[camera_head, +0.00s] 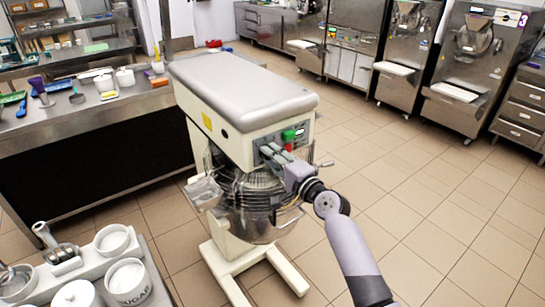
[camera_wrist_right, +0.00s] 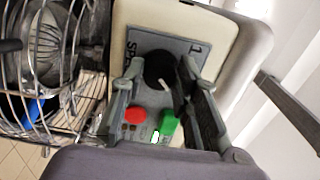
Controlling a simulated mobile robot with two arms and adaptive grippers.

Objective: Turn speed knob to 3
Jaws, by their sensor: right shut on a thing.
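The speed knob (camera_wrist_right: 158,68) is round and black, on a grey panel (camera_wrist_right: 146,45) with partly visible "SP" lettering and a "1". A pale mark shows near its lower edge; I cannot tell which number it points to. My right gripper (camera_wrist_right: 160,80) has its two fingers on either side of the knob and is shut on it. In the head view my right gripper (camera_head: 271,155) reaches the mixer's front panel from the right and hides the knob. The mixer (camera_head: 235,95) is large and cream with a grey top. My left gripper is not in view.
A green button (camera_wrist_right: 168,124) and a red button (camera_wrist_right: 135,115) sit close to the fingers. The wire guard and bowl (camera_head: 250,205) are below my gripper. A steel counter (camera_head: 70,120) stands at the left. The tiled floor on the right (camera_head: 420,200) is clear.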

